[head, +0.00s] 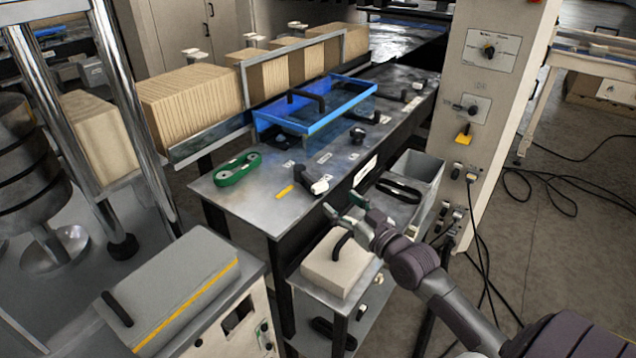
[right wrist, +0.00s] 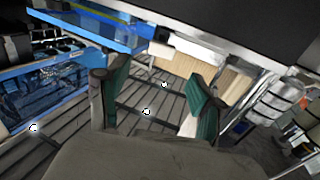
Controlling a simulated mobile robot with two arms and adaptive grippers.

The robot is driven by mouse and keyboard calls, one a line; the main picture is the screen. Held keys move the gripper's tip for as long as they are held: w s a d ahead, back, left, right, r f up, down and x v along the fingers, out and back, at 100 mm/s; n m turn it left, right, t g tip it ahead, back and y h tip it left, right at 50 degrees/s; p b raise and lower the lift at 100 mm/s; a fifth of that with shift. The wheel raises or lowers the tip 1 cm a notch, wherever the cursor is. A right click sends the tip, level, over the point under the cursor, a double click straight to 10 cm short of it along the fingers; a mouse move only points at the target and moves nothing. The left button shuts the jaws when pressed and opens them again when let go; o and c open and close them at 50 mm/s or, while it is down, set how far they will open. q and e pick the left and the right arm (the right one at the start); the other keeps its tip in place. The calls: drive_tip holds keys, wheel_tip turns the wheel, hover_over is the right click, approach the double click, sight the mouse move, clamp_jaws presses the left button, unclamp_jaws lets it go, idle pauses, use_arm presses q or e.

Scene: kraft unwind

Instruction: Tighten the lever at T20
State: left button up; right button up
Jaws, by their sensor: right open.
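Several small levers and knobs stand on the grey metal table (head: 232,203), each near a small label too small to read, so I cannot tell which is T20. A black and white lever (head: 312,184) is at the table's near right, beside a yellow strip (head: 285,191). A black knob (head: 357,134) and a dark lever (head: 377,117) are farther back. My right gripper (head: 344,204) is open and empty at the table's near right edge, just right of the black and white lever. It also shows open in the right wrist view (right wrist: 152,95). My left gripper is out of view.
A blue frame (head: 315,126) with a black handle and a green belt-like part (head: 237,168) lie on the table. A beige box (head: 339,262) and a grey bin (head: 421,167) stand lower at its right. A control column (head: 483,95) rises behind. Cables lie on the right floor.

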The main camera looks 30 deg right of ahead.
sight(322, 188)
drive_tip(key=w, duration=0.3)
drive_tip(key=w+p, duration=0.1)
drive_tip(key=w, duration=0.5)
drive_tip(key=shift+a, duration=0.3)
clamp_jaws()
